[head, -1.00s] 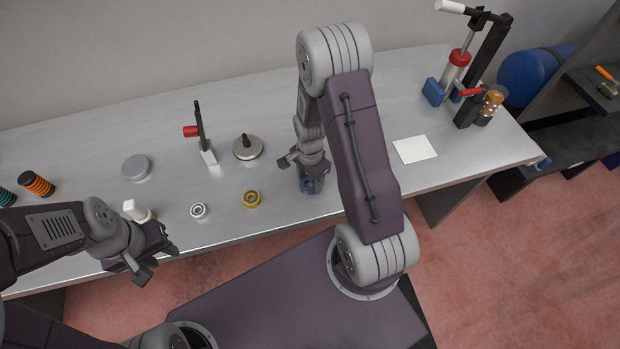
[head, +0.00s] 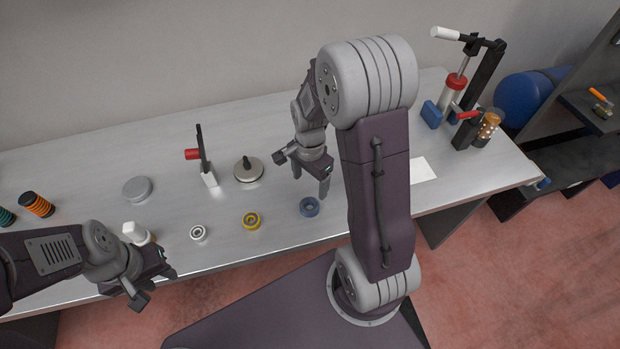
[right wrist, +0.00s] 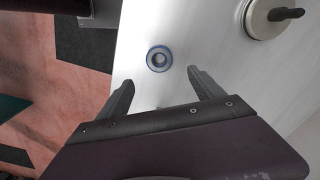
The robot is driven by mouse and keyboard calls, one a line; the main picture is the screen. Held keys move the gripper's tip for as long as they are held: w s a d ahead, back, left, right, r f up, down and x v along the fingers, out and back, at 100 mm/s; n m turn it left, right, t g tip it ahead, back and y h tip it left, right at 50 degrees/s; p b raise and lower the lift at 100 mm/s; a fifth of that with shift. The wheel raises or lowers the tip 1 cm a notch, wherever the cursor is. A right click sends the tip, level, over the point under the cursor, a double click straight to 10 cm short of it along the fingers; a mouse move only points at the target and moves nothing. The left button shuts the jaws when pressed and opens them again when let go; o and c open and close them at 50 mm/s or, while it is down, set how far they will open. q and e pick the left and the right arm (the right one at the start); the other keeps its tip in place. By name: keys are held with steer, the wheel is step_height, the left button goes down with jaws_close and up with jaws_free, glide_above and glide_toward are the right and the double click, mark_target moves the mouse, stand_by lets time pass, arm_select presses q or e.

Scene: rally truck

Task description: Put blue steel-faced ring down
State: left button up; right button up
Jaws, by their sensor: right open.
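The blue steel-faced ring (head: 309,206) lies flat on the metal bench near its front edge, to the right of a yellow ring. In the right wrist view the ring (right wrist: 159,59) shows a blue rim around a steel face and sits just beyond the fingertips, between their lines, touching neither. My right gripper (head: 310,179) is open and empty, above and a little behind the ring; its two spread fingers (right wrist: 160,80) show in the right wrist view. My left gripper (head: 152,282) hangs at the bench's front edge on the left; its fingers look spread and nothing shows between them.
On the bench (head: 275,105) are a yellow ring (head: 251,221), a white ring (head: 198,233), a round steel piece with a knob (head: 248,169), a red-handled upright tool (head: 201,155) and a grey disc (head: 137,189). A white sheet (head: 423,170) lies right of my right arm.

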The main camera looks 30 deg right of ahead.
steer(key=shift+r, duration=0.6)
steer(key=s+a+r+n+t, duration=0.1)
steer(key=s+a+n, duration=0.4)
steer(key=n, duration=0.9)
steer(key=shift+s+a+r, duration=0.15)
steer(key=shift+s+a, duration=0.25)
steer(key=shift+s, duration=0.75)
